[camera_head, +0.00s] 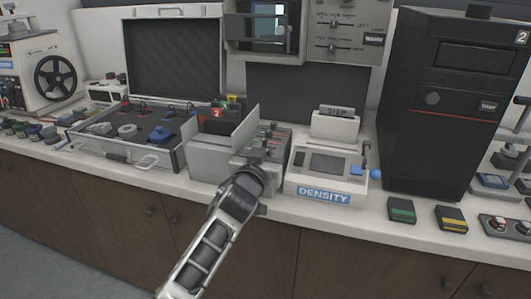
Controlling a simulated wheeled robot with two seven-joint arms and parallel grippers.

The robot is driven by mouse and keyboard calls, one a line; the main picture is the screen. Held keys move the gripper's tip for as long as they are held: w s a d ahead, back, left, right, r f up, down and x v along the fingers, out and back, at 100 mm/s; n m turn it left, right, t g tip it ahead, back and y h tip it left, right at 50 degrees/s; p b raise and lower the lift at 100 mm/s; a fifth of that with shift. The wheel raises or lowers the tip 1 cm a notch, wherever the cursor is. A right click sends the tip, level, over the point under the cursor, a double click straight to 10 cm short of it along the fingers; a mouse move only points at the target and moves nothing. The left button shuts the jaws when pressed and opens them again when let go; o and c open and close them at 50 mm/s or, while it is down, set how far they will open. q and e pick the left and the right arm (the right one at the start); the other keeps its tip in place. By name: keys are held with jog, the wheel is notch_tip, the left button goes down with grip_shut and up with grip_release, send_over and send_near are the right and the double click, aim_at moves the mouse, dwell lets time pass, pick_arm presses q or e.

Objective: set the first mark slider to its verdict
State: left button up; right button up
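A grey box (210,166) stands on the counter, with a small sloped panel of dark and coloured parts (279,133) at its right side. Small details there are too fine to read, and I cannot make out which part is the first mark slider. My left gripper (262,150) is at the front of this panel, reaching in from below, and hides part of it. Its fingers are too small and overlapped to show whether they are open or shut, or whether they touch anything. My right gripper is not in view.
A white DENSITY device (327,174) stands close right of the gripper, with a black tower (438,105) beyond. An open case (135,150) is at left. A wall panel (345,32) with horizontal sliders hangs above. Green (401,210) and yellow-striped (451,218) blocks lie near the front edge.

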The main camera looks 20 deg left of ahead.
pick_arm(q)
jog(key=s, duration=1.6)
jog(key=shift+a+b, duration=0.3)
jog(key=shift+b, duration=0.15)
jog(key=s+d+f+m+g+h, duration=0.1)
jog(key=s+f+g, duration=0.2)
jog(key=s+f, duration=0.5)
jog(key=s+d+f+m+g+h, duration=0.1)
jog(key=s+f+g, duration=0.3)
jog(key=s+f, duration=0.5)
notch_tip(320, 180, down, 6)
jog(key=shift+s+f+h, duration=0.15)
jog(key=shift+s+h, duration=0.15)
jog(key=shift+d, duration=0.1)
dwell(0.3)
